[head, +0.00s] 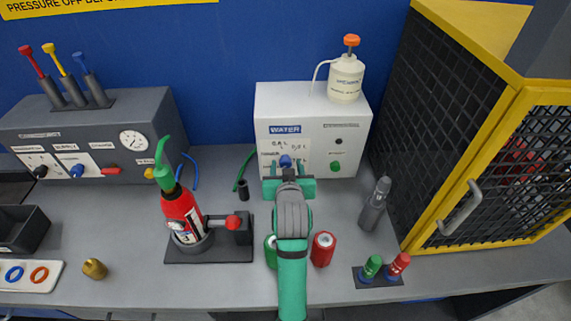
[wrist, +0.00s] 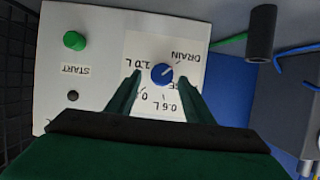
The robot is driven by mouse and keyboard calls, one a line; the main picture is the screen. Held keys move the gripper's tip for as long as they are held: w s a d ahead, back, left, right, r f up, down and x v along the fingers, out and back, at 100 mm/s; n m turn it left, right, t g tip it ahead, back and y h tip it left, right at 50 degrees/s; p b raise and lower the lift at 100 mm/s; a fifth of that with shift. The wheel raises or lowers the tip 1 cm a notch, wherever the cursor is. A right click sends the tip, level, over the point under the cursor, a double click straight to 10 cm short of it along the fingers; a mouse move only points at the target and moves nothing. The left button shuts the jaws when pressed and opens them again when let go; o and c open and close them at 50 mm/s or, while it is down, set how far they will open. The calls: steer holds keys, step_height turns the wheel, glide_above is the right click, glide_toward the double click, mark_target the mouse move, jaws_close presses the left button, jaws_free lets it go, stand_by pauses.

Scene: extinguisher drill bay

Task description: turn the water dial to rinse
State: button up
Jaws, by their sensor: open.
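The blue water dial (wrist: 162,74) is on a white labelled plate on the front of the white WATER box (head: 312,112). In the wrist view its white pointer mark points up and right, toward the word DRAIN. Labels 1.0 L and 0.6 L also show. My gripper (wrist: 160,88) is open, one finger on each side of the dial in that view; contact cannot be told. The dial also shows in the head view (head: 286,161), just beyond my gripper (head: 288,184).
A green START button (wrist: 75,41) is on the same box. A white bottle (head: 346,76) stands on top. A red extinguisher (head: 183,214) is to the left, a grey cylinder (head: 376,203) and a yellow-framed cage (head: 470,130) to the right. Cans stand below my arm.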

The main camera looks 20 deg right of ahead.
steer(key=shift+w+d+f, duration=0.25)
steer(key=shift+w+f, duration=0.05)
steer(key=shift+w, duration=0.3)
steer(key=shift+w+a, duration=0.2)
steer(key=shift+s, duration=0.1)
steer(key=c, duration=1)
steer(key=shift+d, duration=0.1)
steer(key=shift+c, duration=0.2)
